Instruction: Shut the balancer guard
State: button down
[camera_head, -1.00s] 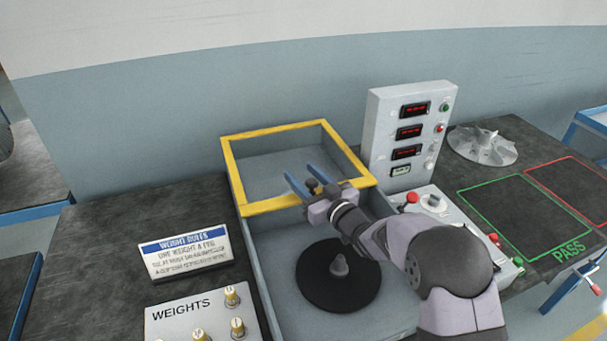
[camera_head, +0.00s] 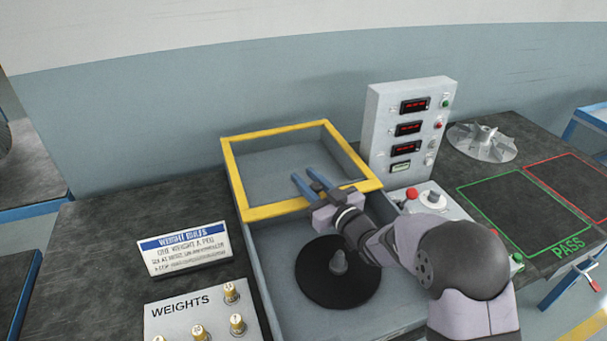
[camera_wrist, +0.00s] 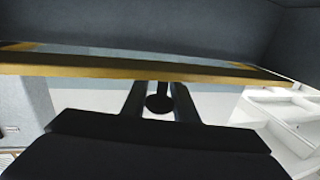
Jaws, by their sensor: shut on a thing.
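The balancer guard (camera_head: 232,170) is a yellow-framed cover at the back of the grey balancer box (camera_head: 262,290). The front of the box is uncovered, showing a black disc (camera_head: 318,285) with a grey hub (camera_head: 339,262). My gripper (camera_head: 308,177) is at the guard's front bar, its blue fingers reaching over it. In the wrist view my gripper (camera_wrist: 159,92) is shut on a dark round guard knob (camera_wrist: 158,103), just below the yellow bar (camera_wrist: 150,70). The knob is hidden in the head view.
A panel with red displays (camera_head: 410,130) stands right of the box, with a control box and red button (camera_head: 411,194) before it. A bladed impeller (camera_head: 482,142) lies at the back right. A weight rules sign (camera_head: 185,250) and weights tray (camera_head: 175,312) stand left.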

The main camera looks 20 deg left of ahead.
jog(key=s+a+b+v, duration=0.1)
jog(key=s+a+v, duration=0.1)
jog(key=v, duration=1.4)
jog(key=shift+s+b, duration=0.3)
jog(key=shift+s, duration=0.3)
jog(key=c, duration=1.4)
grip_release()
notch_tip(320, 180, up, 10)
jog(key=p, duration=0.1)
